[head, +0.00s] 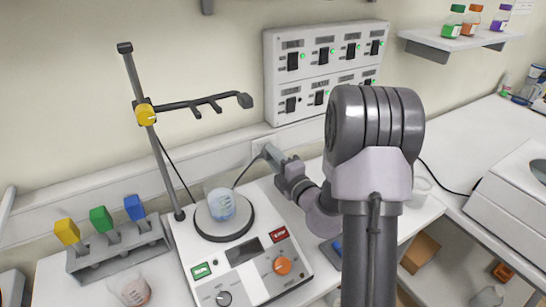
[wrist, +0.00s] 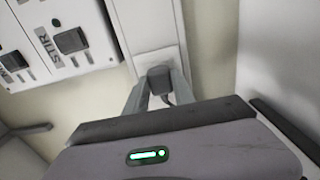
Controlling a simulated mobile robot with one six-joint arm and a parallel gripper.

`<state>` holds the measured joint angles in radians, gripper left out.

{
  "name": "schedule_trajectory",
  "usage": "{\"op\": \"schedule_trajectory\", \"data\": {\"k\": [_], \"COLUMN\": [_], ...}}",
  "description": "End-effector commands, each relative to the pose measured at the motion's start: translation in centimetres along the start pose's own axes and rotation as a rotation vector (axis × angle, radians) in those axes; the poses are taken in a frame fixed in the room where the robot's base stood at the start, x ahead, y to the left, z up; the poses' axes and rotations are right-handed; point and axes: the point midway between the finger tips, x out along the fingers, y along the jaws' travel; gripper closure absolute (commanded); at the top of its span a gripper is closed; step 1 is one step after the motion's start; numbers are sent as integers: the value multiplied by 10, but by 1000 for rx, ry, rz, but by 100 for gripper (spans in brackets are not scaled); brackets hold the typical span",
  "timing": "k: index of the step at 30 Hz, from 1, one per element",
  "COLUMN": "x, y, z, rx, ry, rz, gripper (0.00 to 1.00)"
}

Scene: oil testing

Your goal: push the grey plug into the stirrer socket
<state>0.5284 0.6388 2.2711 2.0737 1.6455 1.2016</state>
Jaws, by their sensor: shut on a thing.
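In the wrist view, my gripper (wrist: 160,92) is shut on the dark grey plug (wrist: 158,76), with one pale finger on each side of it. The plug is at the white socket plate (wrist: 152,59) on the wall rail, below the switch labelled STIR (wrist: 70,41). The plug's front face and the socket holes are hidden, so I cannot tell how far in it sits. In the head view, my gripper (head: 270,154) reaches the wall rail at the socket plate (head: 258,144), just below the switch panel. The fingers mostly hide the plug there.
The stirrer hotplate (head: 247,265) carries a beaker (head: 221,204) and stands left of my arm. A tilted stand rod (head: 150,125) with a clamp rises behind it. The switch panel (head: 326,70) is on the wall above. A cable (head: 243,174) runs down from the gripper.

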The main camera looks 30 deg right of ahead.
Motion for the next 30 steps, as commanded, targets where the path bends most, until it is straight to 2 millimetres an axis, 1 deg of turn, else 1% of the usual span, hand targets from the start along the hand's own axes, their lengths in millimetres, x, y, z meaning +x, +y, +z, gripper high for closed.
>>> {"op": "schedule_trajectory", "data": {"k": [14, 15, 17, 18, 27, 30], "x": [9, 9, 9, 9, 8, -1], "y": [0, 0, 0, 0, 0, 0], "z": [0, 0, 0, 0, 0, 1], "rx": [0, 0, 0, 0, 0, -1], "ry": [0, 0, 0, 0, 0, 0], "rz": [-1, 0, 0, 0, -1, -2], "gripper": [100, 64, 52, 44, 44, 44]}}
